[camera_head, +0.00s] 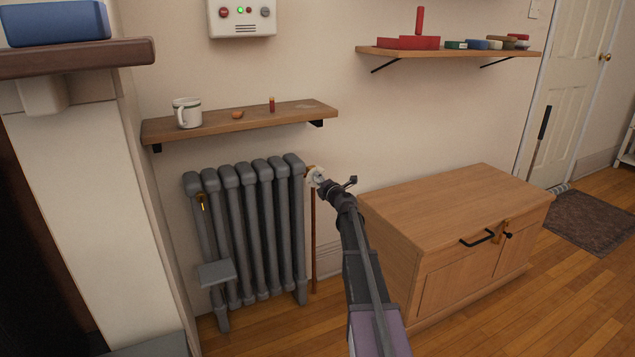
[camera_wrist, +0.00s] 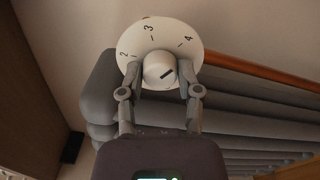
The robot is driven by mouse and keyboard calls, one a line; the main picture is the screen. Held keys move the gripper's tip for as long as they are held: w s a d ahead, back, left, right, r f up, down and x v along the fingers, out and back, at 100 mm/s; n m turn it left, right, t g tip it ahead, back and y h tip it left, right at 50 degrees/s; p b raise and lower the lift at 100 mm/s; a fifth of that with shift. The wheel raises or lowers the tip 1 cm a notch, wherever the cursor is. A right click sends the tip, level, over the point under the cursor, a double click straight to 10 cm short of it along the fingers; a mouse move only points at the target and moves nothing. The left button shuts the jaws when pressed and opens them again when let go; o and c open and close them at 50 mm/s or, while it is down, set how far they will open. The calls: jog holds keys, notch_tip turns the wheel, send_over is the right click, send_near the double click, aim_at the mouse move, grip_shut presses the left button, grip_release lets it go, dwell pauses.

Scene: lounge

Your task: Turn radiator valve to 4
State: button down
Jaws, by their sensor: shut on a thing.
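The grey radiator (camera_head: 245,225) stands against the wall in the head view. Its white valve (camera_head: 315,177) is at the radiator's upper right, with my gripper (camera_head: 323,184) at it. In the wrist view, the white dial (camera_wrist: 150,38) shows 2, 3 and 4. My gripper (camera_wrist: 159,77) is shut on the round white knob (camera_wrist: 158,66) at the dial's centre, one finger on each side. A dark mark on the knob slants up to the right, on the side of the 4 and seemingly a little below it. The dial's lower part is hidden.
A wall shelf (camera_head: 250,118) with a white mug (camera_head: 187,112) hangs above the radiator. A wooden cabinet (camera_head: 450,235) stands to the right of my arm. A copper pipe (camera_head: 313,240) runs down below the valve. Wood floor (camera_head: 510,318) is clear at front right.

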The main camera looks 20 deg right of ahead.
jog(key=shift+c, duration=1.5)
grip_release()
jog(key=shift+s, duration=0.1)
jog(key=s, duration=1.1)
jog(key=shift+s+d, duration=0.15)
jog(key=shift+s, duration=0.25)
